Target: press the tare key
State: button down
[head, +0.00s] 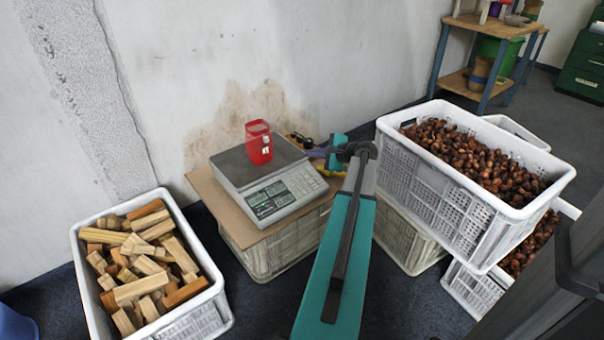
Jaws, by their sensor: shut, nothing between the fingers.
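The scale (277,204) stands on a cardboard sheet over a crate, with a display panel on its front face. Its keypad (304,182) is at the right of that panel; the tare key is too small to pick out. A red container (259,143) with whitish marks stands upright on the scale's grey pan (235,166). My gripper (312,153) is small and partly hidden beside the scale's right rear edge, at the end of my teal arm. It is shut and empty, apart from the keypad. Whether it touches the scale cannot be told.
A white crate of wood blocks (76,259) stands at left. A white crate heaped with chestnuts (436,190) stands at right on other crates. Dark and yellow items (299,139) lie behind the scale by the stained wall. A wooden workbench (490,27) is at the back.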

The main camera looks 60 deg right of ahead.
jog(key=shift+f, duration=0.1)
dwell(0.4)
jog(key=f+b, duration=0.2)
jog(key=w+f+b, duration=0.1)
jog(key=f, duration=0.1)
jog(key=f+b, duration=0.2)
jog(key=shift+w+d+b, duration=0.35)
jog(key=shift+w, duration=0.05)
jog(key=shift+w+d+f, duration=0.1)
jog(key=shift+w+f, duration=0.1)
jog(key=shift+f, duration=0.35)
jog(key=shift+w+d+f, duration=0.1)
jog(key=shift+w+f, duration=0.1)
jog(key=shift+f, duration=0.3)
jog(key=shift+w+f, duration=0.2)
jog(key=shift+f, duration=0.55)
dwell(2.2)
jog(key=shift+r, duration=0.15)
jog(key=shift+s+r+p, duration=0.2)
jog(key=shift+r+p, duration=0.4)
jog(key=shift+p, duration=0.2)
jog(key=shift+r, duration=0.1)
